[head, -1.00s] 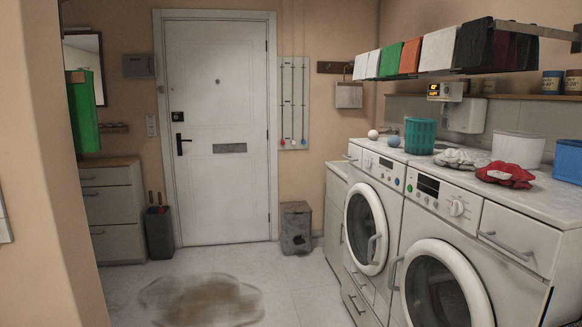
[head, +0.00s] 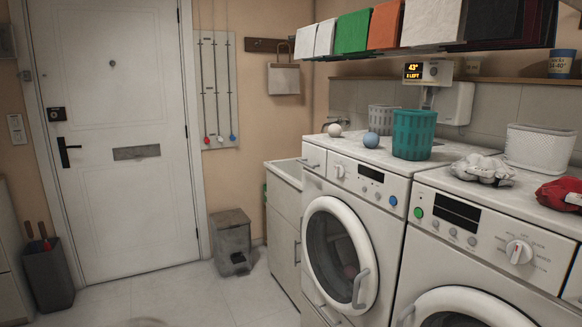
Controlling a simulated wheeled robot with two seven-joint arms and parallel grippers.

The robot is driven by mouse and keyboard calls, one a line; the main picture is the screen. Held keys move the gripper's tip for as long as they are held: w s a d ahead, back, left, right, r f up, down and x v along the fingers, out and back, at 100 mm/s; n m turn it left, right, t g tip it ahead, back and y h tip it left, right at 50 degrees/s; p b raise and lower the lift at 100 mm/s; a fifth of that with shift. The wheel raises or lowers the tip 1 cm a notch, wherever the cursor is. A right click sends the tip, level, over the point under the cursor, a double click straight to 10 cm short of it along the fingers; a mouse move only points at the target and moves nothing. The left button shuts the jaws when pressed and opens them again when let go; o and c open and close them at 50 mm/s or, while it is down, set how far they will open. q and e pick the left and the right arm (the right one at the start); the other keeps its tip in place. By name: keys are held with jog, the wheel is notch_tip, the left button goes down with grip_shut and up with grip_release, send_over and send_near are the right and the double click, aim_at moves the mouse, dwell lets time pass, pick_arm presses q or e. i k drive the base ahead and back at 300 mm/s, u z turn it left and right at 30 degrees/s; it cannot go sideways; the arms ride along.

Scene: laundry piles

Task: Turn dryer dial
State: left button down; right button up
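Two white front-loading machines stand side by side at the right, and I cannot tell which one is the dryer. The nearer machine (head: 478,277) has a white dial (head: 518,252) with a red mark, a dark display (head: 457,211) and a green button. The farther machine (head: 389,219) has a smaller pale dial (head: 339,170), a dark display and a blue button. Its round door (head: 340,250) looks shut, with something faint behind the glass. The nearer machine's door is cut off by the bottom edge. Neither of my grippers is in view.
A teal basket (head: 413,135), two balls, a white basket (head: 540,148), grey cloth (head: 484,170) and red cloth (head: 562,194) lie on top of the machines. Folded laundry hangs on a rack (head: 434,50) above. A grey bin (head: 232,243) stands by the door; floor between is clear.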

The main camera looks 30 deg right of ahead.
aim_at(340, 172)
jog(key=i, duration=2.35)
